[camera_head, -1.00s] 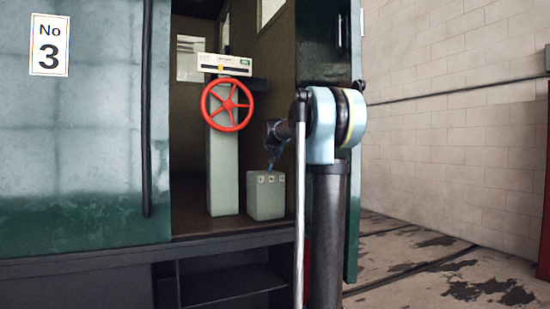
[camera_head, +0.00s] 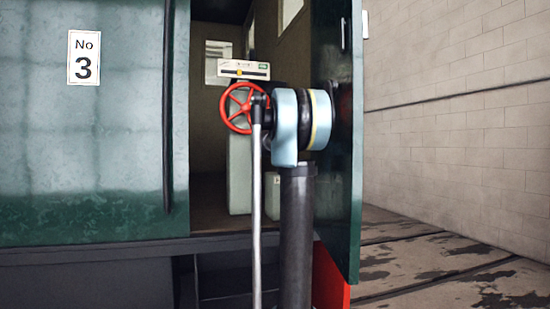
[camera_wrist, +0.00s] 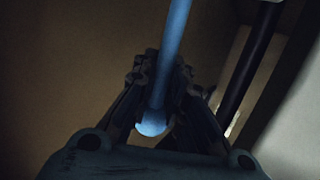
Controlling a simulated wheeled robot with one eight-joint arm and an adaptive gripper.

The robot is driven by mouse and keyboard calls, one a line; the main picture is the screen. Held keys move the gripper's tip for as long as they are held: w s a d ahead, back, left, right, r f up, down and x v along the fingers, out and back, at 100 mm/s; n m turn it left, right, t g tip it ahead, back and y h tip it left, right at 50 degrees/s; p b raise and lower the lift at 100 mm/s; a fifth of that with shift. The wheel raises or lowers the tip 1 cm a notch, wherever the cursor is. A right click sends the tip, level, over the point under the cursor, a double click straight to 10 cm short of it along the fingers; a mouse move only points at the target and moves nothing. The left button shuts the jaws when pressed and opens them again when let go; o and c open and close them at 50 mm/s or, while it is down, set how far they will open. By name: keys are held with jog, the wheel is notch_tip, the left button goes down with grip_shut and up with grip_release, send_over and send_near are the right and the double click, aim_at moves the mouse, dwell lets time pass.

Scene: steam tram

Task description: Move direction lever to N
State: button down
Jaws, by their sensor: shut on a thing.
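In the wrist view my gripper (camera_wrist: 158,82) is shut around a bluish rod with a rounded end, which looks like the direction lever (camera_wrist: 173,28). The rounded end sits between the dark fingers and the rod runs up out of the picture. In the head view my arm covers the gripper and the lever. A grey-green box (camera_head: 271,190) with small labels on top stands inside the tram doorway, mostly hidden behind my arm. The lever's position against the labels cannot be read.
A red handwheel (camera_head: 241,107) on a grey pedestal (camera_head: 239,175) stands left of the box, with a white gauge panel (camera_head: 244,69) above it. The green door (camera_head: 337,130) edges the doorway on the right. In the wrist view a dark bar (camera_wrist: 246,65) runs right of the lever.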

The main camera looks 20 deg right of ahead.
jog(key=shift+w+a+r, duration=0.2)
jog(key=shift+a+r, duration=0.05)
jog(key=shift+r, duration=0.05)
jog(key=c, duration=1.6)
grip_release()
jog(key=shift+s, duration=0.1)
jog(key=shift+s, duration=0.15)
jog(key=shift+s+a, duration=0.15)
jog(key=shift+s, duration=0.1)
jog(key=v, duration=1.1)
